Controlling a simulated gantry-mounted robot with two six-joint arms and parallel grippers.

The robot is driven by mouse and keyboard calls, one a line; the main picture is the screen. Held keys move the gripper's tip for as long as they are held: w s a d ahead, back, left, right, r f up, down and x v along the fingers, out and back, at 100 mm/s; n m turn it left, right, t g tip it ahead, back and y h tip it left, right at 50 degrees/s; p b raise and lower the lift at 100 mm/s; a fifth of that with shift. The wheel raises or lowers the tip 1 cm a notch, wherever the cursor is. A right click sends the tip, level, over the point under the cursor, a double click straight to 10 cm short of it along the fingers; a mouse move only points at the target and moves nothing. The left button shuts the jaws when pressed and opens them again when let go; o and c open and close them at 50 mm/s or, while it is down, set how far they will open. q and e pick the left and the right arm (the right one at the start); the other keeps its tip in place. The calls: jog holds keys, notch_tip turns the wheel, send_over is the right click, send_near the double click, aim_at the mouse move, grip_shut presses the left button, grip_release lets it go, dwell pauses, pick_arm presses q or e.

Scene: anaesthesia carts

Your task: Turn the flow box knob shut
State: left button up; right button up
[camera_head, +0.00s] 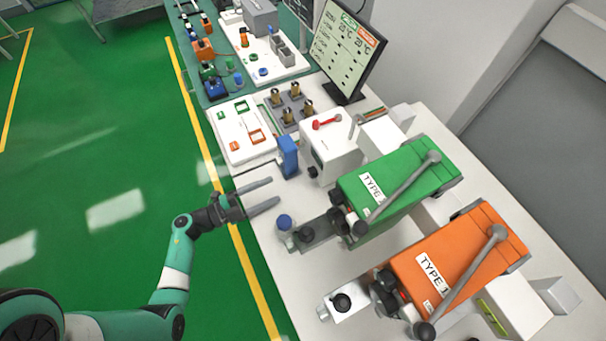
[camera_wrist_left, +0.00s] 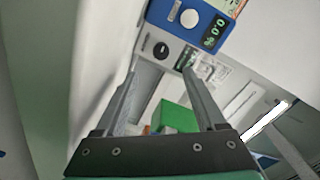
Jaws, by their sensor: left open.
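The flow box is a white box (camera_head: 333,148) with a red lever on top, standing on the white table in the head view. A small black knob (camera_head: 312,172) sits low on its front. In the left wrist view the black round knob (camera_wrist_left: 161,49) shows on the pale box face, beyond the fingertips and between their lines. My left gripper (camera_head: 275,191) is open and empty, its fingers pointing toward the box from the table's left edge, apart from the knob. Its two fingers also show in the wrist view (camera_wrist_left: 159,74). My right gripper is out of view.
A blue unit (camera_head: 287,156) stands beside the flow box; its display shows in the wrist view (camera_wrist_left: 214,32). A green TYPE machine (camera_head: 395,180) and an orange one (camera_head: 455,255) stand nearby. A blue-capped knob (camera_head: 284,222) lies near the fingers. A monitor (camera_head: 343,52) stands behind.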

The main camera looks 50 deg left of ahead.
aim_at(309, 174)
pick_arm(q)
jog(key=b+x, duration=0.2)
jog(key=x, duration=0.9)
jog(key=shift+w+d+r+b, duration=0.1)
jog(key=shift+w+b, duration=0.25)
jog(key=shift+c, duration=0.4)
grip_shut()
